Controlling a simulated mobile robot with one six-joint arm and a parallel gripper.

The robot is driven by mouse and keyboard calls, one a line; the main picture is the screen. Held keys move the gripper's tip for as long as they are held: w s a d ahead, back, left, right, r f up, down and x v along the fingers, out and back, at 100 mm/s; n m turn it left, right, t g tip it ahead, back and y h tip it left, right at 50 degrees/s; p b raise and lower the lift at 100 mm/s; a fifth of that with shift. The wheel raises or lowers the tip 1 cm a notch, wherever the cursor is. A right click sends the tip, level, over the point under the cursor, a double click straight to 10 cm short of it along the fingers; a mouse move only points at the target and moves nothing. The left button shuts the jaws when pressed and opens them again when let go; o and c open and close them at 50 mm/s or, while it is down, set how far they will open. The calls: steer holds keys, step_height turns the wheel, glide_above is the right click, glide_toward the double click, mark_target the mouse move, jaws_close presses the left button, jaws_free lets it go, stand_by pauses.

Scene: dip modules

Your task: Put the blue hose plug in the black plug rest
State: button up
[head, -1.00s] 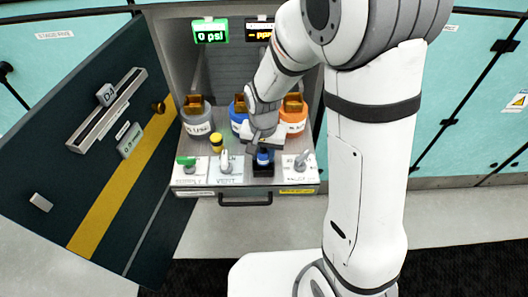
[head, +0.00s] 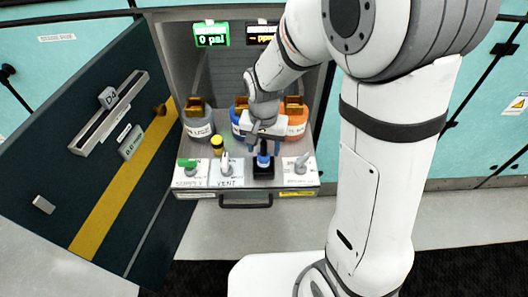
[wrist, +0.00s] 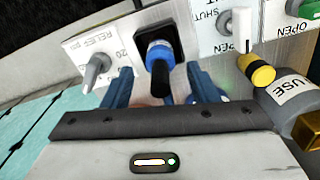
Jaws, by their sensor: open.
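The blue hose plug (head: 263,160) stands in the black plug rest (head: 264,172) on the front panel of the cabinet shelf. In the wrist view the plug (wrist: 160,52) shows a blue collar and a black stem, with its base inside the square black rest (wrist: 173,28). My gripper (head: 264,147) is open just above and behind the plug. In the wrist view its two blue fingers (wrist: 158,76) are spread to either side of the black stem, with visible gaps. The fingers do not appear to touch the plug.
A relief valve knob (wrist: 97,68) is beside the rest, and the white vent handle (head: 226,162) is on its other side. A yellow-capped part (head: 217,145) and grey, blue and orange bottles (head: 198,122) stand behind. The dark cabinet door (head: 90,150) hangs open at left.

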mark_target(264, 155)
step_height(264, 155, up, 7)
steer(key=s+d+r+n+t, duration=0.2)
steer(key=s+d+r, duration=0.4)
steer(key=s+d, duration=0.6)
steer(key=shift+d+r+n+p, duration=0.15)
steer(key=shift+r+n+p, duration=0.2)
steer(key=shift+n, duration=0.15)
